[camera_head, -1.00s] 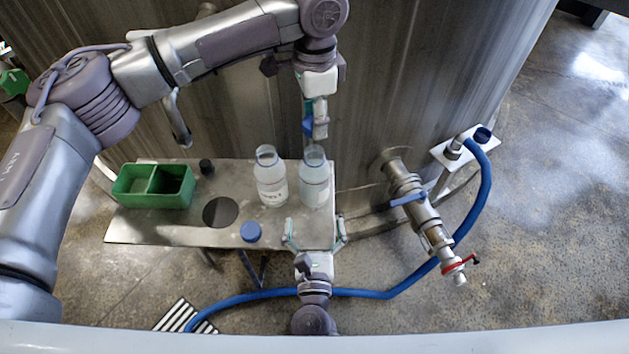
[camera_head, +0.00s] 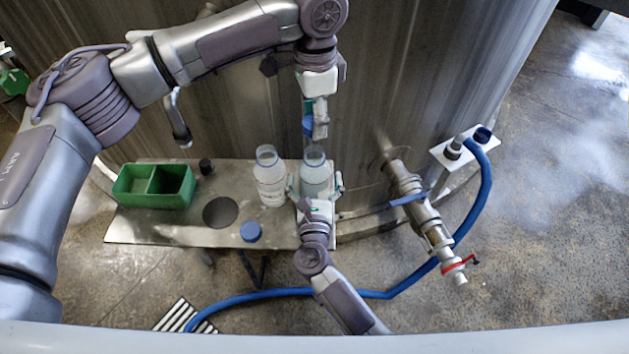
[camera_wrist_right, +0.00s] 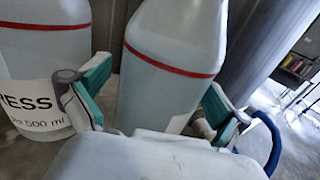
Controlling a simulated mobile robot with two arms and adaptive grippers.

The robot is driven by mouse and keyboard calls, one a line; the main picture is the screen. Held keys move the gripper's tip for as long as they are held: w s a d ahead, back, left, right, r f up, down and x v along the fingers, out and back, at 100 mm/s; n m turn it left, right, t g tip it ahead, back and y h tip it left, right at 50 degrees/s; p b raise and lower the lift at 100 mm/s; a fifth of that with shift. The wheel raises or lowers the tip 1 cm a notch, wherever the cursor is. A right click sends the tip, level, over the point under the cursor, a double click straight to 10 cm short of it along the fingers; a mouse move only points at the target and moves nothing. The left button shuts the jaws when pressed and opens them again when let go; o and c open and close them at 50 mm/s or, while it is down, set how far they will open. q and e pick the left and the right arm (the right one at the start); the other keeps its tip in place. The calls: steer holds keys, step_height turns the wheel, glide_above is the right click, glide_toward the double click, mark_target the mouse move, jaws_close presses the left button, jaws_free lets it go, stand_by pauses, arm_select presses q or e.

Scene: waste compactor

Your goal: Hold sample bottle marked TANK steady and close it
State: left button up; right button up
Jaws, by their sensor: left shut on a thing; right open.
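Two clear open-necked bottles stand upright on the steel shelf. The left bottle (camera_head: 269,178) has a label ending in "RESS" in the right wrist view (camera_wrist_right: 38,100). The right bottle (camera_head: 315,165) stands beside it; its label cannot be read. My right gripper (camera_head: 315,187) has come in from the front, its fingers apart on either side of the right bottle. In the right wrist view that bottle (camera_wrist_right: 168,95) is between the open fingers, with visible gaps. My left gripper (camera_head: 315,124) is shut on a blue cap (camera_head: 308,126), above and slightly behind the right bottle's neck.
Another blue cap (camera_head: 251,232) lies at the shelf's front edge. A green divided bin (camera_head: 153,199) and a small dark cap (camera_head: 206,166) are on the steel shelf (camera_head: 150,228). A pipe with valve (camera_head: 424,213) and a blue hose (camera_head: 486,190) are to the right. The tank wall stands behind.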

mark_target(315, 152)
steer(key=c, duration=1.7)
arm_select(q)
steer(key=shift+f, duration=2.5)
arm_select(e)
steer(key=shift+c, duration=0.2)
arm_select(q)
steer(key=shift+f, duration=0.1)
steer(key=shift+f, duration=0.75)
steer(key=shift+f, duration=0.6)
